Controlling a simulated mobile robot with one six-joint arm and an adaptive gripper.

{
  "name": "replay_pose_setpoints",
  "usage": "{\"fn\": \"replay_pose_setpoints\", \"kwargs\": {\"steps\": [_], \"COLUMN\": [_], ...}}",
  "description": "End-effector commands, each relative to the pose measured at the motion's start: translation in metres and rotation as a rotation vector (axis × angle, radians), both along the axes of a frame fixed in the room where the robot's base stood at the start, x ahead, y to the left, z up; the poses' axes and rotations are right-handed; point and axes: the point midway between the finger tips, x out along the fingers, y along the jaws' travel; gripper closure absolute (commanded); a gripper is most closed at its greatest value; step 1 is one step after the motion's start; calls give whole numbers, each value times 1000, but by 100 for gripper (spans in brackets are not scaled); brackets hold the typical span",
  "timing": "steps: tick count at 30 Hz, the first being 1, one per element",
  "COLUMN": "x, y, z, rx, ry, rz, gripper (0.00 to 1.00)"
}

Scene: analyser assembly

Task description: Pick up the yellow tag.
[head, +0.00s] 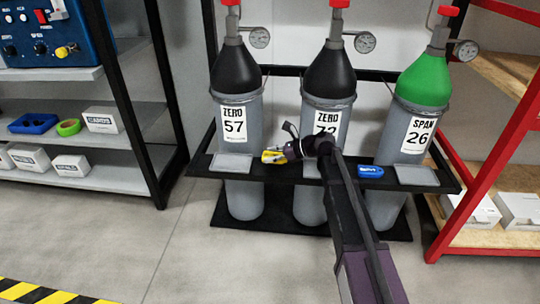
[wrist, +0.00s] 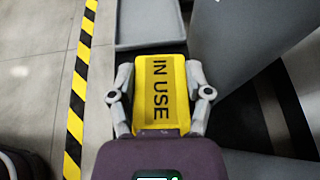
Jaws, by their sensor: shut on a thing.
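The yellow tag (wrist: 160,92) reads "IN USE" and sits between the two fingers of my gripper (wrist: 161,100) in the wrist view. The fingers press on its left and right sides. In the head view the tag (head: 273,156) shows as a small yellow piece at the end of my gripper (head: 284,153). It is in front of the black rack shelf, between the cylinder labelled "ZERO 57" (head: 236,95) and the middle "ZERO" cylinder (head: 325,90). Whether it touches the shelf cannot be told.
A blue tag (head: 370,171) lies on the black rack shelf (head: 437,184), near the green-topped "SPAN 26" cylinder (head: 419,100). Grey trays (head: 232,163) sit along the shelf. A black shelving unit stands left, a red one right. The floor in front is clear.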

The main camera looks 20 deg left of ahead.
Motion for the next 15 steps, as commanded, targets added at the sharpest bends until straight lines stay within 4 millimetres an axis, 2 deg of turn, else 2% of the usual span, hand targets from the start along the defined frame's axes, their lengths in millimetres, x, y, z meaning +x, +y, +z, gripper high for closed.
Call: {"fn": "replay_pose_setpoints", "kwargs": {"steps": [2,15], "x": [0,-77], "y": [0,64], "z": [12,17], "rx": [0,0], "ry": [0,0], "rz": [0,3], "gripper": [80,80]}}
